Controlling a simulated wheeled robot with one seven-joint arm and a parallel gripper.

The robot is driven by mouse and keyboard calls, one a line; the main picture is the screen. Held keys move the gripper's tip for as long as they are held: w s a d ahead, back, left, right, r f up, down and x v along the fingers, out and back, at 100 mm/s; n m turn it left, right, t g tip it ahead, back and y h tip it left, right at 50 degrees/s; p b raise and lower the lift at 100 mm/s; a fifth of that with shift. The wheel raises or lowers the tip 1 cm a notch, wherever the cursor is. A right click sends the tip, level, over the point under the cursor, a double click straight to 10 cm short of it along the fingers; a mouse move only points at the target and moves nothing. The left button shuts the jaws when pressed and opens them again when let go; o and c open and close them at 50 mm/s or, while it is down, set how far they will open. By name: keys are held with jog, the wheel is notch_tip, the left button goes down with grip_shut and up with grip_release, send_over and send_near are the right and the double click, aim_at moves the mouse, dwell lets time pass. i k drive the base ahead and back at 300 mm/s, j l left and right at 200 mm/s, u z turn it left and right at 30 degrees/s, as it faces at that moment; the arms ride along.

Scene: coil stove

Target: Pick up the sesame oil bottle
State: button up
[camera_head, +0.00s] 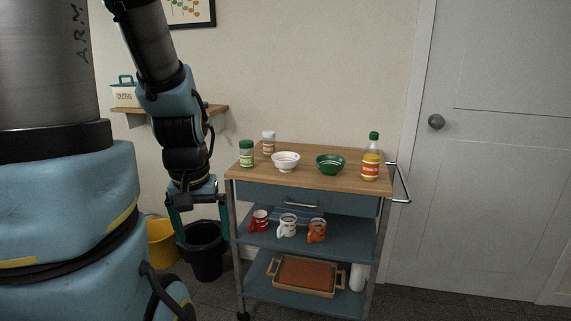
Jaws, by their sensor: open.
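A bottle (370,165) with a green cap and an orange and white label stands upright at the right end of the cart's wooden top (310,180). It looks like the sesame oil bottle, but its label is too small to read. My gripper (199,222) hangs pointing down left of the cart, below the level of its top. Its teal fingers are spread apart with nothing between them. It is well away from the bottle, with the jars and bowls on the cart top lying between them.
On the cart top are a green-lidded jar (246,154), a white-capped jar (268,144), a white bowl (286,162) and a green bowl (330,164). A cart handle (404,185) sticks out right. Black (206,262) and yellow (162,243) bins stand below my gripper. A wall shelf (215,110) is behind my arm.

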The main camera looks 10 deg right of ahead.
aim_at(371, 155)
jog(key=u, duration=0.3)
jog(key=l+u, duration=0.35)
jog(key=k+l+u, duration=0.1)
jog(key=u, duration=0.2)
jog(key=k+l+u, duration=0.2)
jog(key=u, duration=0.15)
jog(key=k+l+u, duration=0.4)
jog(key=k+l, duration=0.75)
jog(key=k, duration=0.1)
